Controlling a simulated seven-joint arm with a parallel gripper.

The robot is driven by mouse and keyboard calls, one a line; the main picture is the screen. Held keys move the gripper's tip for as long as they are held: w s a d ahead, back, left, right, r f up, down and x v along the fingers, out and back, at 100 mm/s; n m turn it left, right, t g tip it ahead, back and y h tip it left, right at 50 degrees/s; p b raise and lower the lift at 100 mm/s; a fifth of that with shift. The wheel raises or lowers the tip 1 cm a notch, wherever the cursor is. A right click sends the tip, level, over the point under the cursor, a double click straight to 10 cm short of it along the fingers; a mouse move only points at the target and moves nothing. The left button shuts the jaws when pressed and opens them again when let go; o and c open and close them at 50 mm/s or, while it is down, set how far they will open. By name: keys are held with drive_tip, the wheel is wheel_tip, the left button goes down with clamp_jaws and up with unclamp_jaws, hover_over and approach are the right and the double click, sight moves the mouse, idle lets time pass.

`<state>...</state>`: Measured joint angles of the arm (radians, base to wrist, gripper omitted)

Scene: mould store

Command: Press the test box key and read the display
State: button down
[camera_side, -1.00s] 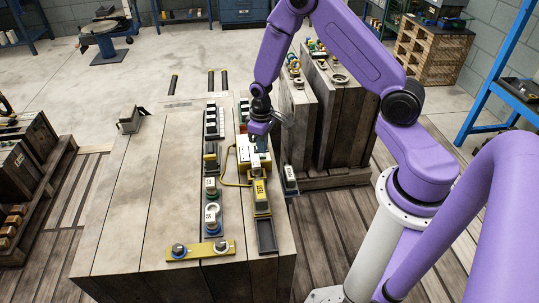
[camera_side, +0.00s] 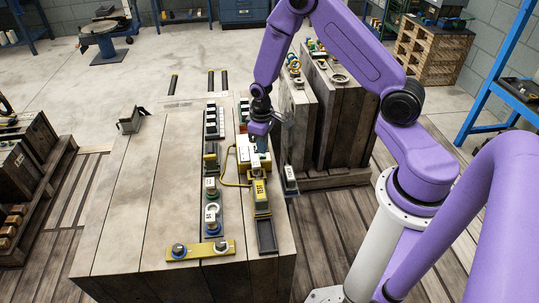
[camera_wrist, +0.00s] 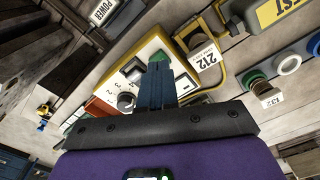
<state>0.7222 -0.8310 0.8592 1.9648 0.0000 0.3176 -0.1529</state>
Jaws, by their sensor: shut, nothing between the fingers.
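The test box is a cream box with yellow edges (camera_side: 243,158) on the wooden bench, below my gripper (camera_side: 262,150). The fingers cover part of the panel. I cannot make out a display reading.
A yellow block marked TEST (camera_side: 260,191) stands just in front of the box, also in the wrist view (camera_wrist: 282,12).

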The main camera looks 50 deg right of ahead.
drive_tip(key=shift+f, duration=0.8)
idle(0.4)
drive_tip(key=shift+r, duration=3.5)
